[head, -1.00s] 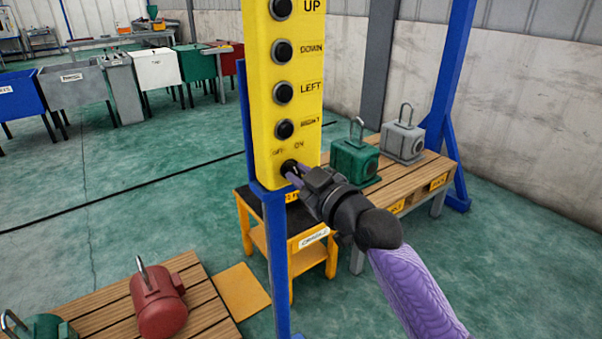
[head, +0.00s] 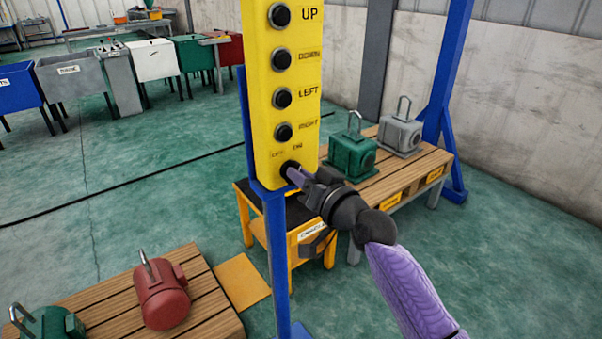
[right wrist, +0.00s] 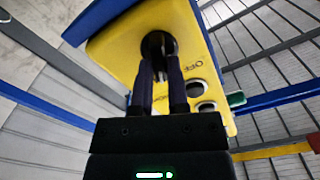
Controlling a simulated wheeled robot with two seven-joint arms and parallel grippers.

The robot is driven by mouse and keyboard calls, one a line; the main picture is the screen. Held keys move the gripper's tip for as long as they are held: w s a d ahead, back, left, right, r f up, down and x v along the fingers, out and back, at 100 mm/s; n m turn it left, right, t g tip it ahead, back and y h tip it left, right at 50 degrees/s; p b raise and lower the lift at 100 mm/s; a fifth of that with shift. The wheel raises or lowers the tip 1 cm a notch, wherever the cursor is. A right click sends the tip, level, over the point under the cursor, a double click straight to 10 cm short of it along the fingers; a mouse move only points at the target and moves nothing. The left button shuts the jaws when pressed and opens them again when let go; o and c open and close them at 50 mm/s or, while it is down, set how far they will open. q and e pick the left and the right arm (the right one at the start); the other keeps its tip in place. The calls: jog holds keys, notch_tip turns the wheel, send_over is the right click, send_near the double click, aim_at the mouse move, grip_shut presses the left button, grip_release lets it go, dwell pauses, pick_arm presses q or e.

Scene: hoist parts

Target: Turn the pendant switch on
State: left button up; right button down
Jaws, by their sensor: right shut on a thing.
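The yellow pendant (head: 284,110) stands upright on a blue post, with black buttons marked UP, DOWN, LEFT and RIGHT. Its switch (head: 288,168) is at the bottom, below the OFF and ON lettering. My right gripper (head: 293,174) reaches it from the lower right and is shut on the switch. In the right wrist view, the two dark fingers (right wrist: 158,70) meet at the switch's round black surround (right wrist: 157,42), beside the word OFF on the pendant. The fingers hide most of the switch knob. My left gripper is not in view.
A red motor (head: 161,292) and a green one (head: 48,324) sit on a pallet at the lower left. A green motor (head: 351,152) and a grey one (head: 400,132) stand on a wooden bench behind my right arm. Bins line the back left. Floor between is clear.

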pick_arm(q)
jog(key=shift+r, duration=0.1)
pick_arm(e)
jog(key=shift+m, duration=0.5)
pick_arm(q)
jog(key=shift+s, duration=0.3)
pick_arm(e)
jog(key=c, duration=0.6)
grip_release()
pick_arm(q)
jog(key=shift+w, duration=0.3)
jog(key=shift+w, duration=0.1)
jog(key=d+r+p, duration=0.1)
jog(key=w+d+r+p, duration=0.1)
jog(key=p, duration=0.1)
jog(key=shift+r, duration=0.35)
pick_arm(e)
jog(key=v, duration=1)
